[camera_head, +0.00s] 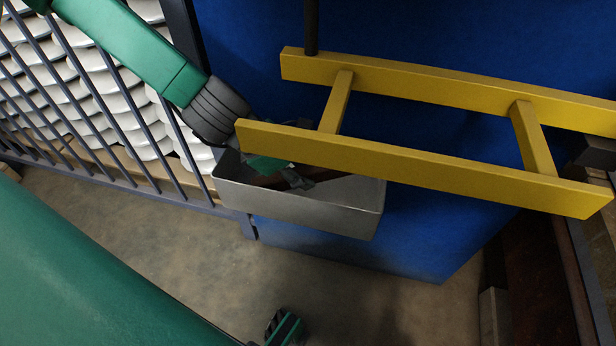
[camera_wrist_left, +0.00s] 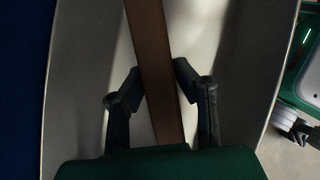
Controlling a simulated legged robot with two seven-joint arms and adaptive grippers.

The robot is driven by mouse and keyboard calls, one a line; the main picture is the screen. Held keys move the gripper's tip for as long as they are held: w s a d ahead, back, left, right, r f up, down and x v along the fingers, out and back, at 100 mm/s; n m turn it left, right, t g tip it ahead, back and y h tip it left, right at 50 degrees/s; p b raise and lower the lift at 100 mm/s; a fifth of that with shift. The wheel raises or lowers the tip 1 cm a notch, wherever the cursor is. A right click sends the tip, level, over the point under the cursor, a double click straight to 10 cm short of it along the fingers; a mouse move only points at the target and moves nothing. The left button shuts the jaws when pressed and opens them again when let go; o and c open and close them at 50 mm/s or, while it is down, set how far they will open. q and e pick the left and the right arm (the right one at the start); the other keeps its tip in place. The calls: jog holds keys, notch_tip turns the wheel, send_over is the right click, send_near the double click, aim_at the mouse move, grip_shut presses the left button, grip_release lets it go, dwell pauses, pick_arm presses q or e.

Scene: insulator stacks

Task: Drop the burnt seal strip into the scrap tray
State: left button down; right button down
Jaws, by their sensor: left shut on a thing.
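The burnt seal strip (camera_wrist_left: 154,50) is a long dark brown band, running up the left wrist view between my fingers. My left gripper (camera_wrist_left: 159,85) is shut on it, with one dark finger on each side. In the head view the left gripper (camera_head: 297,180) is inside the opening of the scrap tray, partly hidden by a yellow rail. The scrap tray (camera_head: 300,208) is a grey metal open box; the strip (camera_head: 345,187) shows dark brown inside its rim. I cannot tell whether the strip touches the tray floor.
A yellow ladder-like frame (camera_head: 400,160) crosses above the tray, close to my left arm. A blue cabinet (camera_head: 420,235) stands behind the tray. A dark barred fence (camera_head: 110,110) with white insulator stacks (camera_head: 100,85) is at left. The floor (camera_head: 170,240) in front is mostly clear.

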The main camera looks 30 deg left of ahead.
pick_arm(q)
jog(key=shift+w+a+r+g+y+p, duration=0.25)
jog(key=shift+g+y+p, duration=0.45)
jog(key=shift+p, duration=1.4)
jog(key=shift+d+y+p, duration=0.2)
jog(key=shift+y+p, duration=0.1)
jog(key=shift+p, duration=0.4)
jog(key=shift+d+f+b, duration=0.2)
jog(key=shift+f+b, duration=0.85)
jog(key=shift+b, duration=0.2)
jog(key=shift+a, duration=0.1)
jog(key=shift+a, duration=0.1)
jog(key=shift+f, duration=0.6)
jog(key=c, duration=1.3)
grip_release()
jog(key=shift+r, duration=0.15)
